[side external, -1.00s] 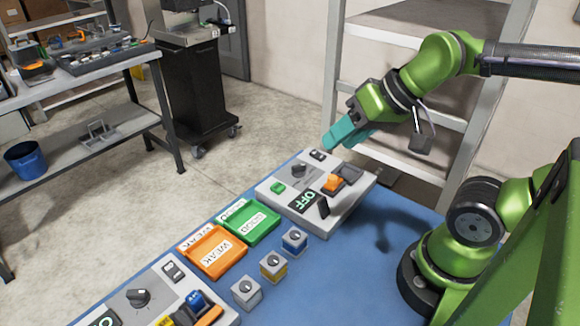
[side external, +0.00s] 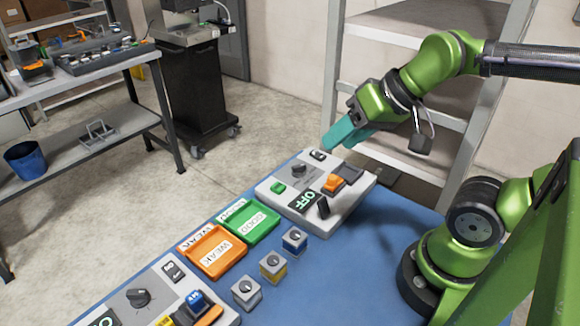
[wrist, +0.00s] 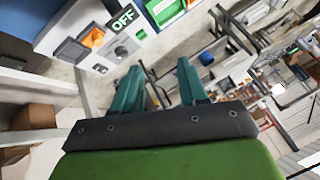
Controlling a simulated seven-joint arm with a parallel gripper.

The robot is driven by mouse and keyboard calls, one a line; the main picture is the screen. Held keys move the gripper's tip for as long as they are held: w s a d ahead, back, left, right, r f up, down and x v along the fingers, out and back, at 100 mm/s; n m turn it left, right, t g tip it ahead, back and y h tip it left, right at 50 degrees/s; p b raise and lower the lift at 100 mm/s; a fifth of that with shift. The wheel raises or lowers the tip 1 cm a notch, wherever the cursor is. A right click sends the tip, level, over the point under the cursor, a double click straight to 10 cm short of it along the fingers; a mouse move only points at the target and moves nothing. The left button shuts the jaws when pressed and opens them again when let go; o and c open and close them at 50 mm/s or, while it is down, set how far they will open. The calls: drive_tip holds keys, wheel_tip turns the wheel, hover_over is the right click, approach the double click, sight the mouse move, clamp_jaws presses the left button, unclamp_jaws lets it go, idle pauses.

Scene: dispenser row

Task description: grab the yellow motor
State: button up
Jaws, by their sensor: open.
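The yellow motor (side external: 272,267) is a small grey cube with a yellow band and a round top, on the blue table. It stands between a grey-white motor (side external: 246,292) and a blue motor (side external: 294,240), in front of the trays. My gripper (side external: 336,143) is up and behind the far control box, well away from the yellow motor. In the wrist view its two teal fingers (wrist: 157,78) are apart with nothing between them. The yellow motor does not show clearly in the wrist view.
An orange WEAK tray (side external: 213,270) and a green GOOD tray (side external: 268,228) lie beside the motors. A far control box (side external: 338,222) marked OFF and a near control box (side external: 200,264) flank them. The blue table (side external: 345,285) is clear to the right of the motors.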

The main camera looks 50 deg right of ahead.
drive_tip(key=o, duration=0.6)
drive_tip(key=n+g+h, duration=0.2)
drive_tip(key=n+g, duration=0.2)
drive_tip(key=g, duration=0.3)
hover_over(273, 260)
wheel_tip(273, 260, down, 7)
wheel_tip(273, 260, down, 16)
